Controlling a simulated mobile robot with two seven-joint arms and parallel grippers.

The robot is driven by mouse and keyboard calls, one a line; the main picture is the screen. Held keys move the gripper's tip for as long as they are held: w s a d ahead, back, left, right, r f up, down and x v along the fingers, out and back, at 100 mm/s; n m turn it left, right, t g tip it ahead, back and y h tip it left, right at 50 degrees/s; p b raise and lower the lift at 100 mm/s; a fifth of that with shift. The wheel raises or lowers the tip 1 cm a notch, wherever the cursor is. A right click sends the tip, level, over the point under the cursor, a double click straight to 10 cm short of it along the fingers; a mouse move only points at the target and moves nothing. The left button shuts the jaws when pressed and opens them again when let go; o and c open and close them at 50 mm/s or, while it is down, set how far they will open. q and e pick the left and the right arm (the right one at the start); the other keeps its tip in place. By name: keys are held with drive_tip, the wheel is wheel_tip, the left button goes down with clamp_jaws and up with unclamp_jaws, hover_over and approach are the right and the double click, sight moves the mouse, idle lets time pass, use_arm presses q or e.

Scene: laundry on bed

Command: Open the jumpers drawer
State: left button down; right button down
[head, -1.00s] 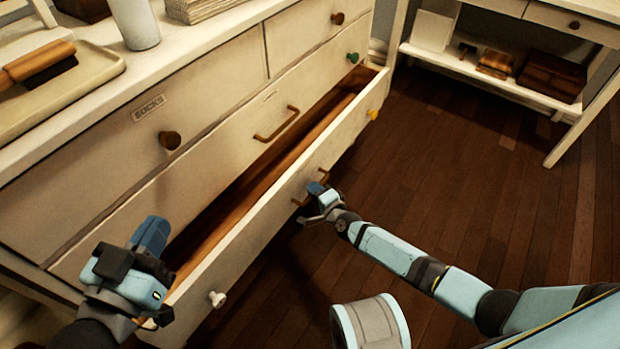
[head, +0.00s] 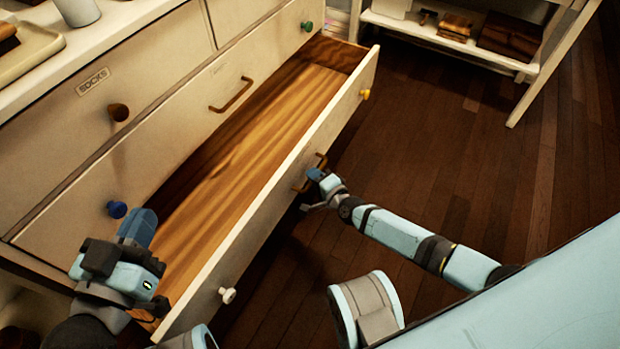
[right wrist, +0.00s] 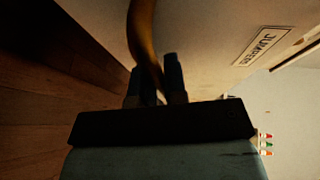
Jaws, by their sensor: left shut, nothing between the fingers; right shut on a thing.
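The jumpers drawer (head: 262,218) is the low drawer of the cream dresser, pulled well out, with its bare wooden bottom showing in the head view. Its "JUMPERS" label (right wrist: 263,45) shows in the right wrist view. My right gripper (head: 314,180) is shut on the drawer's brass handle (head: 309,172); the handle (right wrist: 143,35) also runs between the fingers in the right wrist view. My left gripper (head: 140,228) is shut and empty, above the near left end of the open drawer. A white knob (head: 227,295) and a yellow knob (head: 365,94) sit on the drawer front.
Above is a closed drawer with a bar handle (head: 232,95), a blue knob (head: 117,209) and a green knob (head: 306,26). The socks drawer (head: 60,135) is closed. A white side table (head: 530,85) stands at the back right. The dark wooden floor (head: 440,150) before the dresser is clear.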

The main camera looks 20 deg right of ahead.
idle(0.3)
use_arm(q)
drive_tip(key=shift+f, duration=0.15)
use_arm(e)
drive_tip(key=c, duration=1.2)
unclamp_jaws()
drive_tip(key=shift+s, duration=0.1)
